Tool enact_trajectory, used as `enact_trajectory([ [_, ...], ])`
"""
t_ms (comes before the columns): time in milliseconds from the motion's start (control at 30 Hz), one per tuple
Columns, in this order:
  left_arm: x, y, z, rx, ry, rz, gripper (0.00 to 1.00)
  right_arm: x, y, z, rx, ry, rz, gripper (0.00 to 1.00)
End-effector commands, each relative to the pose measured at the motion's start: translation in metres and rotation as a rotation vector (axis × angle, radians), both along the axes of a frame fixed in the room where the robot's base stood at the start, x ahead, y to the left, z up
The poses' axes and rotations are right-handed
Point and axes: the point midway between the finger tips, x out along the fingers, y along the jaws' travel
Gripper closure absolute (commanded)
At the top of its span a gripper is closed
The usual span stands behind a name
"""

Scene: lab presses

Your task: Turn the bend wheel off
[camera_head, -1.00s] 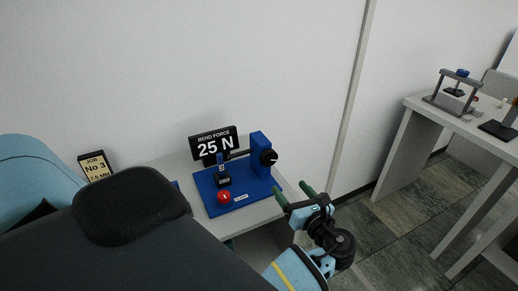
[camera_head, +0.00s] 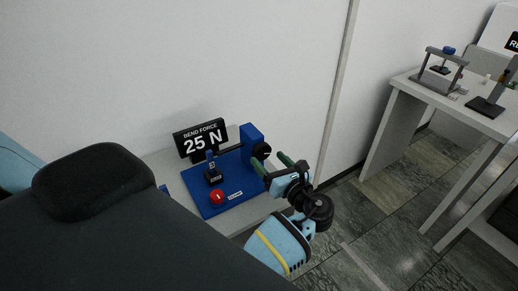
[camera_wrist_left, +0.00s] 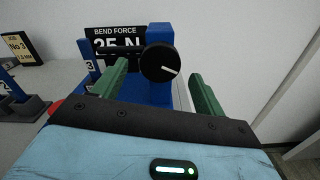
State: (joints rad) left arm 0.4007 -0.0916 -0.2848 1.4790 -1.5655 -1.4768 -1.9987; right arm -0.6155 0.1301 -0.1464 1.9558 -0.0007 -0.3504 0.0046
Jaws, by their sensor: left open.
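The bend wheel (camera_head: 261,151) is a round black knob on the blue upright of a small blue press (camera_head: 238,181). In the left wrist view the wheel (camera_wrist_left: 158,62) faces me, its white mark pointing right and slightly down. My left gripper (camera_head: 268,158) is open, its green fingers directed at the wheel. In the wrist view the wheel appears between the two fingers, with a gap on the right; contact cannot be told. A black sign (camera_head: 201,139) behind reads "BEND FORCE 25 N". My right gripper is not in view.
A red button (camera_head: 217,197) sits at the front of the press base. The press stands on a light table (camera_head: 166,160) against a white wall. Another table (camera_head: 405,95) with a grey press stands at right. A job card (camera_wrist_left: 20,47) shows at left in the wrist view.

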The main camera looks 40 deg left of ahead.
Motion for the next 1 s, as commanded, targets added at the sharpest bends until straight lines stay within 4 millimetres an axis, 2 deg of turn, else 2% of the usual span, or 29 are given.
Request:
enact_trajectory([
  [200, 0.013, 0.032, 0.003, 0.001, -0.004, 0.000, 0.28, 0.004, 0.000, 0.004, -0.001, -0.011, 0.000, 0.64],
  [333, 0.019, 0.046, 0.002, 0.001, -0.003, 0.000, 0.28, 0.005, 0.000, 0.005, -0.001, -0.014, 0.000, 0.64],
  [500, 0.023, 0.054, 0.001, -0.001, -0.003, -0.001, 0.28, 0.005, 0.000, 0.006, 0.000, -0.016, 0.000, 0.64],
  [767, 0.023, 0.055, 0.001, -0.001, -0.002, -0.001, 0.28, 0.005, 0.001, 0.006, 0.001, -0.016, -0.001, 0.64],
  [1000, 0.023, 0.055, 0.001, -0.001, -0.002, -0.001, 0.58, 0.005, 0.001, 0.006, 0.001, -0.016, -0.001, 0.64],
])
